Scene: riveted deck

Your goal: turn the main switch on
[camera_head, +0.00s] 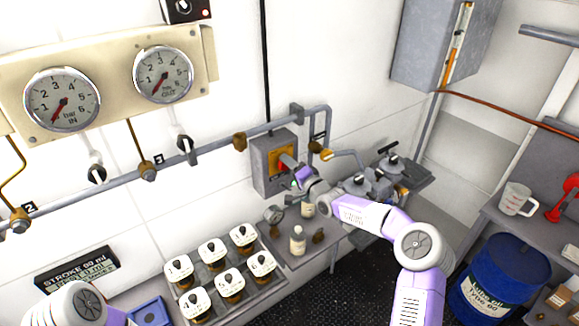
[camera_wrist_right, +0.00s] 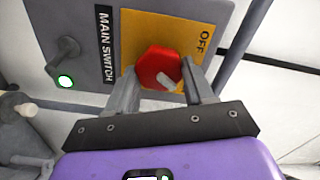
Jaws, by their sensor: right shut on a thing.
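The main switch is a grey box (camera_head: 258,160) on the wall, with a red knob (camera_wrist_right: 152,62) on a yellow plate (camera_wrist_right: 140,28). In the right wrist view a black label reads MAIN SWITCH (camera_wrist_right: 106,45), and the word OFF (camera_wrist_right: 205,42) is on the plate. My right gripper (camera_wrist_right: 160,75) is shut on the red knob, one finger on each side. In the head view the right gripper (camera_head: 296,170) reaches the box from the right and partly covers the knob. My left gripper is out of view; only part of its arm shows at bottom left.
A grey pipe (camera_head: 215,133) runs along the wall by the box. Below stand white bottles (camera_head: 297,240) and several white-capped jars (camera_head: 212,250). Valves (camera_head: 375,180) are to the right.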

